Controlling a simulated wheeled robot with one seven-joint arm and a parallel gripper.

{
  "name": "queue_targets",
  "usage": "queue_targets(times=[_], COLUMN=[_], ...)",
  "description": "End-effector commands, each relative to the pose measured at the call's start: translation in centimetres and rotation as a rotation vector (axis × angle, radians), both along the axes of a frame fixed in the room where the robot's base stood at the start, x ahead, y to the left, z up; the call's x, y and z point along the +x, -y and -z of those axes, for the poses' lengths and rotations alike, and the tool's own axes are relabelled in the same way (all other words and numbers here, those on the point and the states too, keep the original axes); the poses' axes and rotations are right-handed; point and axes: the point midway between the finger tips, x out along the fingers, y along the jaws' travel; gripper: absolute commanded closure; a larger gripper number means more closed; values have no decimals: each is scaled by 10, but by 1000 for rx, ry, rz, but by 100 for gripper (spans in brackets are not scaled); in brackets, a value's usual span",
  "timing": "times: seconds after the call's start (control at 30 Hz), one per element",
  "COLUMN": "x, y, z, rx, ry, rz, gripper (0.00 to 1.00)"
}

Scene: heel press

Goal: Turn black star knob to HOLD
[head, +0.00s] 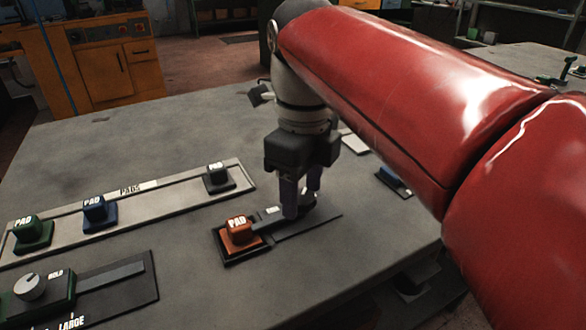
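A round pale grey knob (30,286) with a pointer mark sits on a dark green block (60,296) at the lower left, beside the word HOLD. No black star-shaped knob can be made out for sure. My gripper (303,205) points down at the right end of a dark fixture (262,222) that carries an orange block marked PAD (238,232). A dark piece (322,203) shows partly behind the fingertips. The fingers hide most of what is there, and whether they touch or hold it cannot be told.
A pale rack (150,200) labelled PADS holds green (32,234), blue (99,214) and black (217,178) pads. A dark plate (125,275) labelled LARGE lies under the knob block. A small blue item (393,182) lies right of my gripper. My red arm covers the right side.

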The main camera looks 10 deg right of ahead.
Motion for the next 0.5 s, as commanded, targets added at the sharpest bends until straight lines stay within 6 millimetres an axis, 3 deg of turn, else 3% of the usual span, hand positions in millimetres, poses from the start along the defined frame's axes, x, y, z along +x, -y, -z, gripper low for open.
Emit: queue_targets(times=[0.33,0.5], x=[0,1], y=[0,0], z=[-1,-21], rx=[-1,1], ry=[-1,2], rz=[-2,-2], gripper=[41,41])
